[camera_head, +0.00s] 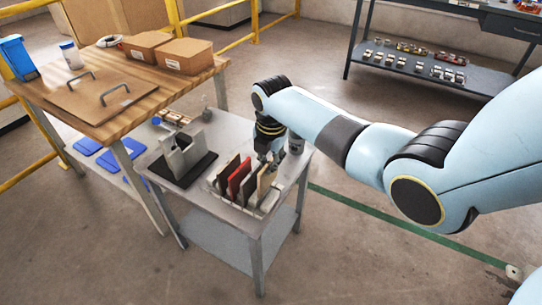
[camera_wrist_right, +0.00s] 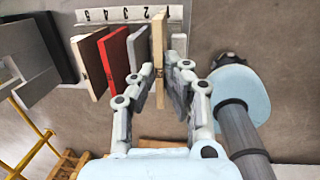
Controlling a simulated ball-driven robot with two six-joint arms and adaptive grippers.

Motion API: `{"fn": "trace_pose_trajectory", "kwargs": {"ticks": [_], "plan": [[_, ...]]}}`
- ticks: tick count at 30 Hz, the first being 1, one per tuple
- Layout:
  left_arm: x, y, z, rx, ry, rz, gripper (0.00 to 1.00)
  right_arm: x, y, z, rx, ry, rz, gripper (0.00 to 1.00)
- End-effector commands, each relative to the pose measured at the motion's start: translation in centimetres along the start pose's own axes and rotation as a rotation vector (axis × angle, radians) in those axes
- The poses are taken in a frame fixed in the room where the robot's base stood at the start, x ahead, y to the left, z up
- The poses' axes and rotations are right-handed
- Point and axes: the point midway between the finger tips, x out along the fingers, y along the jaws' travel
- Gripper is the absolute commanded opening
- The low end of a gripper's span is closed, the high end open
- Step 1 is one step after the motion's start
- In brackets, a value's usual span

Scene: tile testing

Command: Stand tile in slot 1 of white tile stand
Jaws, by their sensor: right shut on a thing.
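My right gripper (camera_wrist_right: 158,82) is shut on a thin beige tile (camera_wrist_right: 159,50), which stands upright between its fingers. The white tile stand (camera_wrist_right: 97,15) carries the numbers 5, 4, 3 and 2 in the right wrist view. My left gripper is not in view.
Beside the held tile stand a red tile (camera_head: 238,178), a dark-faced tile and a grey one (camera_wrist_right: 139,50). A grey block-like fixture (camera_head: 184,155) sits on a black mat to the left. A wooden table with boxes (camera_head: 183,55) stands behind.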

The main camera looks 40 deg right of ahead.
Motion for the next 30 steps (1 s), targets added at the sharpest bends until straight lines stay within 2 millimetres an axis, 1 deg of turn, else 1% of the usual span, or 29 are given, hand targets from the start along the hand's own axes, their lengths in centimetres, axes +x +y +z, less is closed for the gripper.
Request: {"fn": "trace_pose_trajectory", "kwargs": {"ticks": [10, 19, 30], "plan": [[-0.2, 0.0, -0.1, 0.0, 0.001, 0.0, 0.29, 0.0, 0.1, -1.8, 0.0, 0.0, 0.001, 0.0], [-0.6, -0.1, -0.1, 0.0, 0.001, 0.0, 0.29, -0.1, 0.1, -1.7, 0.0, 0.0, -0.038, 0.0], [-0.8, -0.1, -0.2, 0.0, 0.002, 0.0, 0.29, -0.1, 0.1, -1.9, 0.0, 0.0, -0.038, 0.0]]}}
